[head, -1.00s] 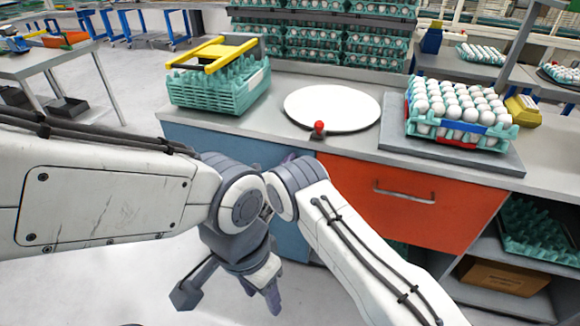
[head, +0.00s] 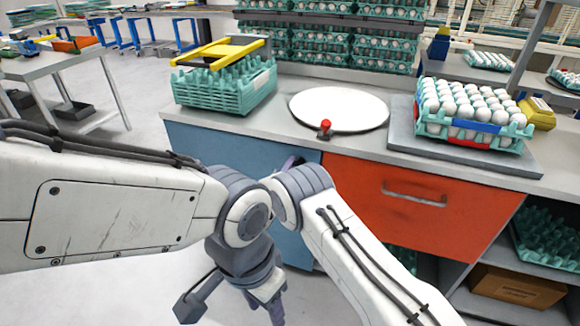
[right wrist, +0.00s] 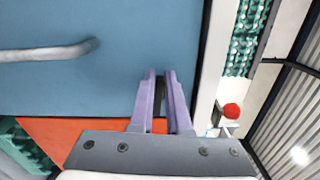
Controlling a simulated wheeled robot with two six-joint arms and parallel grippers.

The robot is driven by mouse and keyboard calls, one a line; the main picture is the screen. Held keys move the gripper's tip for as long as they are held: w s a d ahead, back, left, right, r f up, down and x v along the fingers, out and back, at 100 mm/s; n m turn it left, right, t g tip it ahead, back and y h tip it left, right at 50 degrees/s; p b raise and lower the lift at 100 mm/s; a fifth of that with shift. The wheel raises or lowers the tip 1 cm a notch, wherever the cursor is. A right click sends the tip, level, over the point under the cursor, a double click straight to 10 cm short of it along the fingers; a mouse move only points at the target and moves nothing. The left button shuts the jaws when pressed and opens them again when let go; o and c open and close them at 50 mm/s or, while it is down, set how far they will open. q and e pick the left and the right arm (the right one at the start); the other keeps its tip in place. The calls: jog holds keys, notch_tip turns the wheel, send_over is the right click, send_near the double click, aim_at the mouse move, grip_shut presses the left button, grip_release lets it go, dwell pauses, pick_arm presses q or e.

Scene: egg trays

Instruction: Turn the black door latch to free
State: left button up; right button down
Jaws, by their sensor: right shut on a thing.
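The black latch (right wrist: 159,90) shows as a small dark piece between the purple fingers of my right gripper (right wrist: 160,84) in the right wrist view. The fingers are shut on it, in front of the blue door (right wrist: 90,85) near its edge. How far the latch is turned cannot be told. In the head view, my right gripper (head: 292,162) is a small purple part at the top of the blue door (head: 215,151), mostly hidden by my arm. My left gripper (head: 272,303) hangs low in front of the cabinet; its jaw gap is unclear.
A red knob (head: 325,126) stands at the counter's front edge beside a white round plate (head: 340,108). A green tray stack (head: 225,92) is left, and an egg tray (head: 432,128) is right. The orange drawer (head: 415,205) is right of the blue door.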

pick_arm(q)
jog(key=shift+f, duration=0.15)
pick_arm(e)
jog(key=shift+f+n, duration=0.2)
jog(key=shift+n, duration=0.3)
jog(key=c, duration=0.9)
grip_release()
